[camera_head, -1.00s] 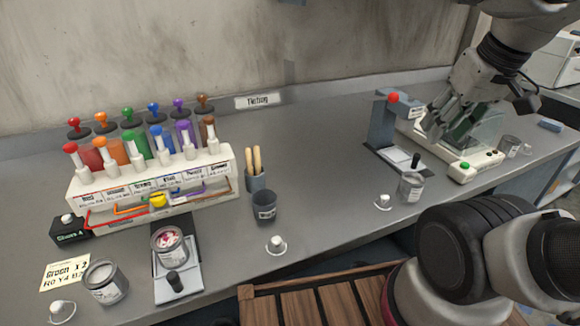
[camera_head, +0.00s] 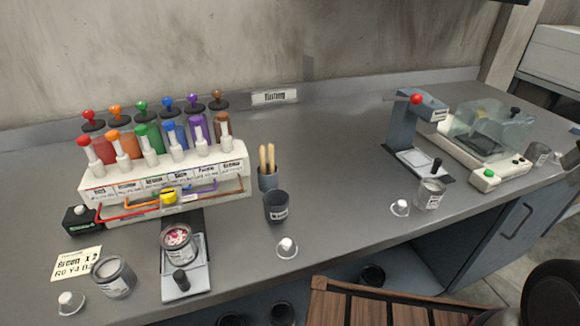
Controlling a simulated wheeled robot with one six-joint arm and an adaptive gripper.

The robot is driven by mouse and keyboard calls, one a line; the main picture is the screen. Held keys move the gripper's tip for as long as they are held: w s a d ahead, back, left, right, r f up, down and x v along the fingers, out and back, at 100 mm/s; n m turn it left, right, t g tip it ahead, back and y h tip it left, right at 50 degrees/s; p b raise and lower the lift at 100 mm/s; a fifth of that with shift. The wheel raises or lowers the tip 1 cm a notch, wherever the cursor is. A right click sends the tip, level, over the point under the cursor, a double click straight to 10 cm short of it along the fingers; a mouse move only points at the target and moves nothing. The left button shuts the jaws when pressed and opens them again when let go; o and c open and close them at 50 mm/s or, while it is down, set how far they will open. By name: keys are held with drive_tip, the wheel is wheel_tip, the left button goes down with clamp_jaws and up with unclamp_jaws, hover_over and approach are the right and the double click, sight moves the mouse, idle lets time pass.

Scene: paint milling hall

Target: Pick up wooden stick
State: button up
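The holder is just right of the paint dispenser rack and behind a dark cup. The stick tops stick out above the holder; their lower ends are hidden in it. My gripper is out of the picture now. Only a dark rounded part of my arm shows at the lower right edge.
The rack (camera_head: 160,185) holds several coloured dispensers. A dark cup (camera_head: 276,207) stands in front of the holder. A press (camera_head: 411,130) and a clear-lidded machine (camera_head: 485,140) stand right. The bench centre is clear.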

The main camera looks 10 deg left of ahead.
sight(272, 166)
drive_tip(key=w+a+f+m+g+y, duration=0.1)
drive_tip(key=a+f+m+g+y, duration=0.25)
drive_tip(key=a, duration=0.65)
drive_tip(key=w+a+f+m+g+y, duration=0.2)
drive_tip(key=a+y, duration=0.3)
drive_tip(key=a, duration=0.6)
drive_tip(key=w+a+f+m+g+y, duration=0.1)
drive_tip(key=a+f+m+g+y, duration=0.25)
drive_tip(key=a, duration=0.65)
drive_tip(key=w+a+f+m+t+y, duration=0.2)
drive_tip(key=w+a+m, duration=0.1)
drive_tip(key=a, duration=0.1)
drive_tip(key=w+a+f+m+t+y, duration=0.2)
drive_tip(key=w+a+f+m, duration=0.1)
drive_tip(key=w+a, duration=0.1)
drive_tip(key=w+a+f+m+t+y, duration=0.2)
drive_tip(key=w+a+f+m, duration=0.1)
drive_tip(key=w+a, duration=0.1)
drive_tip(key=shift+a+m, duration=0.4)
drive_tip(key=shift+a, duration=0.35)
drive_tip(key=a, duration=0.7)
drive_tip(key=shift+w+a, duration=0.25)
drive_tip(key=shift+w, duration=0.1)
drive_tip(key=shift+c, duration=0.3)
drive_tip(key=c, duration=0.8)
